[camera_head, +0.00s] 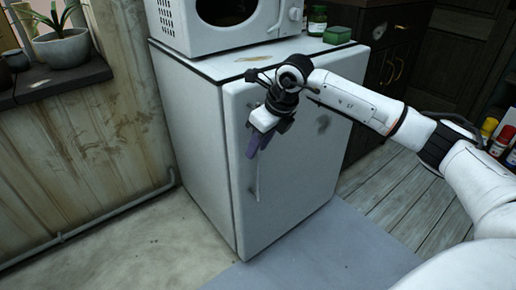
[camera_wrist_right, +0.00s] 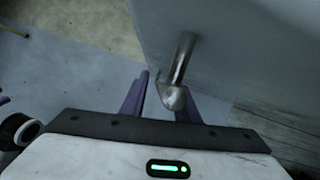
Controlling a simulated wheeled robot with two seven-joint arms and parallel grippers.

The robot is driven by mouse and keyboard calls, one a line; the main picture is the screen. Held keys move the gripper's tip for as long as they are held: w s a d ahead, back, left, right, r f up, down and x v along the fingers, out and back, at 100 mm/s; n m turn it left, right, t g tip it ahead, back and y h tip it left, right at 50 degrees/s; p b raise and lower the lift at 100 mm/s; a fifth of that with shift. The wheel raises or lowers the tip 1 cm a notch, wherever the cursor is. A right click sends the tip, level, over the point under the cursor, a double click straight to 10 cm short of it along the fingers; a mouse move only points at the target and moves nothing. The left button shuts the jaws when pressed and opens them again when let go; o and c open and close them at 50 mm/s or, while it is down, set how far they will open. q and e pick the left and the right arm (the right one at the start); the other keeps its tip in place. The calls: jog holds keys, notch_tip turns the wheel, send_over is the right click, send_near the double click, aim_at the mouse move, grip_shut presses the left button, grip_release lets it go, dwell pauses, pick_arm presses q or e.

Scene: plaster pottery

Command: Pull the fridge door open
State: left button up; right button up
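The white fridge (camera_head: 195,130) stands in the middle of the head view, and its door (camera_head: 300,170) looks shut. A thin metal handle (camera_head: 256,183) runs upright near the door's left edge; its upper part is hidden by my gripper. My right gripper (camera_head: 255,146), with purple fingers, is at the upper part of the handle. In the right wrist view the fingers (camera_wrist_right: 160,100) are apart, and the end of the metal handle (camera_wrist_right: 180,62) shows between them, with a gap at the left finger. Contact with the right finger is unclear. My left gripper is not in view.
A white microwave (camera_head: 225,25) and a green box (camera_head: 337,35) sit on the fridge top. A wall with a low pipe (camera_head: 110,212) is on the left. The floor (camera_head: 150,250) before the fridge is clear. Bottles (camera_head: 490,128) stand at the right.

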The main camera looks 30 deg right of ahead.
jog(key=shift+w+f, duration=0.1)
jog(key=shift+f, duration=0.1)
jog(key=shift+c, duration=0.4)
grip_shut()
